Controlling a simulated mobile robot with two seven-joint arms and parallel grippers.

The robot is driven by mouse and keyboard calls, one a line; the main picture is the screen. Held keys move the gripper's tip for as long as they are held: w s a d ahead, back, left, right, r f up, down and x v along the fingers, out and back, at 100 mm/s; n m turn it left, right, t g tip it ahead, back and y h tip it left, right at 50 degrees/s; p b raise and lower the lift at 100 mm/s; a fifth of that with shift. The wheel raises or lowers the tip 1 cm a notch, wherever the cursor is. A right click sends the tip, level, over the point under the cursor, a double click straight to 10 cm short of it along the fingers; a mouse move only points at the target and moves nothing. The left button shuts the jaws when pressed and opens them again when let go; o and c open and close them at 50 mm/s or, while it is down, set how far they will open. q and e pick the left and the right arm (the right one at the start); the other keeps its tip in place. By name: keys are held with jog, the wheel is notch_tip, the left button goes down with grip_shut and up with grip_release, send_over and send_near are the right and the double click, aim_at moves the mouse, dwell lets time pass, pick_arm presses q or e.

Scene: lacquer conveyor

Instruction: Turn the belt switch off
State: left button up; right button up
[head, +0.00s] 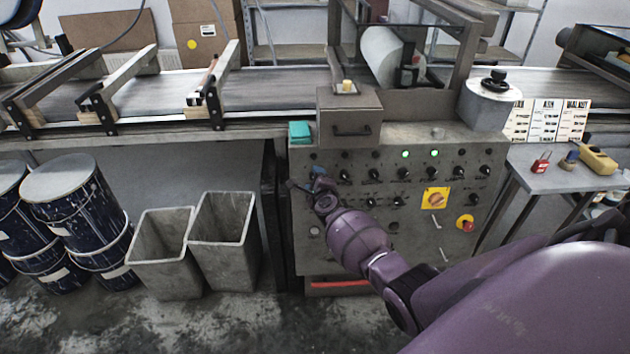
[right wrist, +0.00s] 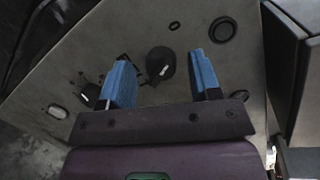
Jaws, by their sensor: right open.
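The grey control panel (head: 300,235) stands below the belt and carries rows of black knobs, with no readable labels. My right gripper (head: 318,178) is in front of the panel's upper left part and hides what is behind it. In the right wrist view its two blue fingers (right wrist: 162,72) are open, with a black rotary knob (right wrist: 160,62) with a white mark showing between and beyond them. Another black knob (right wrist: 90,94) is beside the left finger. I cannot tell which knob is the belt switch. My left gripper is not in view.
Two green lamps (head: 405,154) are lit on the panel. The conveyor belt (head: 275,88) runs behind. Grey bins (head: 222,218) and blue drums (head: 70,190) stand left; a small table (head: 550,178) stands right.

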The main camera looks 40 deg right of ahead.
jog(key=p+v, duration=0.4)
jog(key=v, duration=0.6)
jog(key=shift+s, duration=0.3)
jog(key=shift+a, duration=0.1)
